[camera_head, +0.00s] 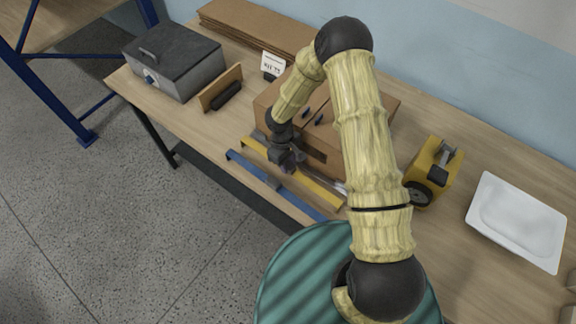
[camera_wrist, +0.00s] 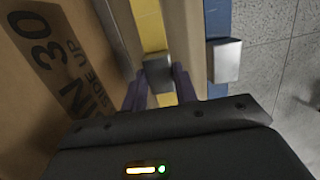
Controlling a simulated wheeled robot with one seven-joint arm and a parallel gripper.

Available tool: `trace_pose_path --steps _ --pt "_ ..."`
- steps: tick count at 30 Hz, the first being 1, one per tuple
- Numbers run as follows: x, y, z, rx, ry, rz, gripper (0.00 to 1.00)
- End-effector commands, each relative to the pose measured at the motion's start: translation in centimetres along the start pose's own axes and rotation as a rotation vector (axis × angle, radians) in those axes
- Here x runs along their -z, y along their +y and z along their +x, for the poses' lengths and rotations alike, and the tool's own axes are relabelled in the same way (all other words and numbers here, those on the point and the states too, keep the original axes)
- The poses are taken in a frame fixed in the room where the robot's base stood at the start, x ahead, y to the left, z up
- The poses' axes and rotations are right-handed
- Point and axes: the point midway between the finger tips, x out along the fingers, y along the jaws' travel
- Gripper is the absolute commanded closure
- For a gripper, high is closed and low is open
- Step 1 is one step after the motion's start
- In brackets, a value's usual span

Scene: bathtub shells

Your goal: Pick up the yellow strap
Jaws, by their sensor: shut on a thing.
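The yellow strap (camera_head: 318,189) lies along the front of the wooden table, between the cardboard box and a blue strap (camera_head: 277,186). My gripper (camera_head: 287,167) is down at the yellow strap's middle, and its fingers partly hide it. In the wrist view the yellow strap (camera_wrist: 149,22) runs up the picture, with a dark buckle-like block (camera_wrist: 158,72) on it. My gripper's fingers (camera_wrist: 160,90) stand on either side of this block and are shut on it. Whether the strap is off the table, I cannot tell.
The cardboard box (camera_head: 330,168) stands close behind the strap and fills the left of the wrist view. The blue strap with its metal buckle (camera_wrist: 226,60) lies just beside. A grey metal box (camera_head: 180,75), a yellow tape-measure-like device (camera_head: 432,172) and a white tray (camera_head: 516,220) are farther off.

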Motion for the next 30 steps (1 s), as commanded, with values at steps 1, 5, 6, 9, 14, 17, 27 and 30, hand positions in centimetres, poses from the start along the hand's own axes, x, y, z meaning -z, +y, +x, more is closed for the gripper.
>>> trace_pose_path --steps 1,5,6,9,14,17,27,30 --pt "0.0 0.0 -0.1 0.000 0.000 0.000 0.96" --pt "0.0 0.1 -0.5 -0.002 0.001 0.001 0.96" --pt "-0.1 0.1 -0.8 -0.002 0.001 0.002 0.96" --pt "-0.2 0.1 -1.8 -0.003 0.003 0.001 0.96" --pt "-0.6 0.1 -4.3 -0.003 0.004 0.003 0.96" --pt "-0.8 0.1 -6.1 -0.003 0.005 0.003 0.96" --pt "-1.5 0.0 -9.8 0.000 0.000 0.001 0.96" --pt "-1.5 0.0 -9.9 0.001 0.000 0.001 0.96"
